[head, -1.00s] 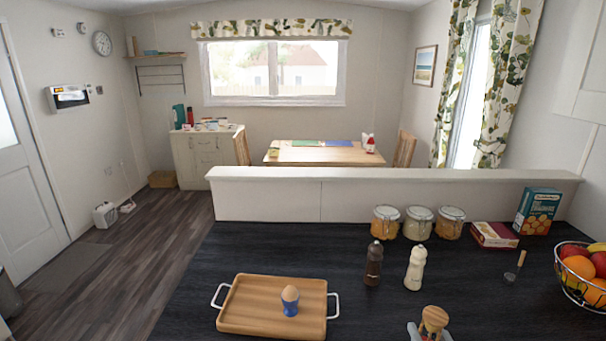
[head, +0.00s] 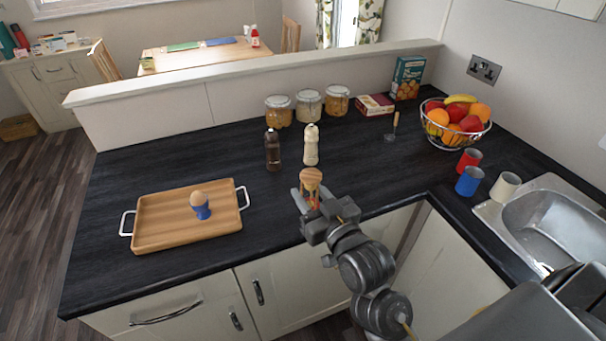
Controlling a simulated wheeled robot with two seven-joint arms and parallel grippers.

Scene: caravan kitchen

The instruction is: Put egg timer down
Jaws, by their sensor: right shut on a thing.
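The egg timer (head: 311,177), with a round wooden top and some red-orange below it, is in my right gripper (head: 312,197). The gripper is shut on it, and its fingers hide part of the timer's lower half. The timer looks upright, over the dark worktop (head: 270,215) near its front edge. I cannot tell whether its base touches the worktop. My left gripper is not in view.
A wooden tray (head: 165,215) with an egg in a blue egg cup (head: 201,205) lies to the left. A dark mill (head: 272,150) and a white mill (head: 311,146) stand just behind the timer. Bare worktop lies between tray and timer.

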